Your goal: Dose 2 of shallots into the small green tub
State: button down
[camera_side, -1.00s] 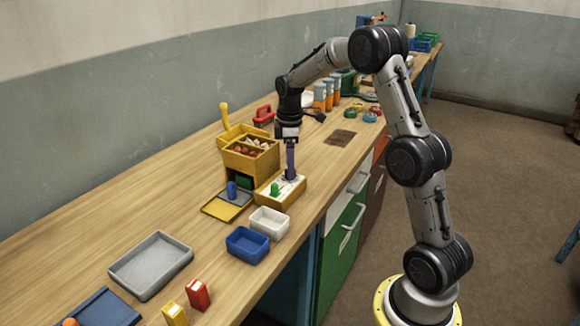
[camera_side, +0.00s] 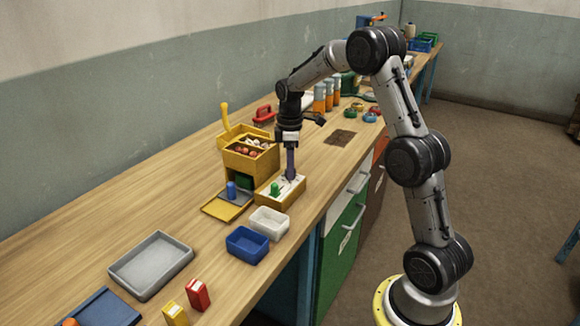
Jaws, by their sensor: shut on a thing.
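The yellow dispenser box (camera_side: 250,162) stands left of my arm, with an open top that holds reddish-brown and pale round pieces, perhaps shallots. A small green thing (camera_side: 244,182), possibly the green tub, shows partly under its front. My gripper (camera_side: 290,177) points straight down at the white top of a low yellow box (camera_side: 284,195). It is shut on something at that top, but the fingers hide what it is. A green peg (camera_side: 274,188) stands on the same top, left of the fingers and apart from them.
A yellow tray (camera_side: 222,210) with a blue peg (camera_side: 231,189) lies in front of the dispenser. A white tub (camera_side: 269,222) and a blue tub (camera_side: 247,244) stand near the bench edge. A grey tray (camera_side: 151,265) is farther left. Orange-banded jars (camera_side: 320,97) stand behind my gripper.

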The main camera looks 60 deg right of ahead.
jog(key=shift+m, duration=0.3)
jog(key=m, duration=1.1)
jog(key=shift+d+m, duration=0.1)
jog(key=shift+m, duration=0.2)
jog(key=m, duration=0.5)
jog(key=shift+m, duration=0.3)
jog(key=m, duration=0.5)
jog(key=shift+m, duration=0.4)
jog(key=c, duration=0.5)
grip_release()
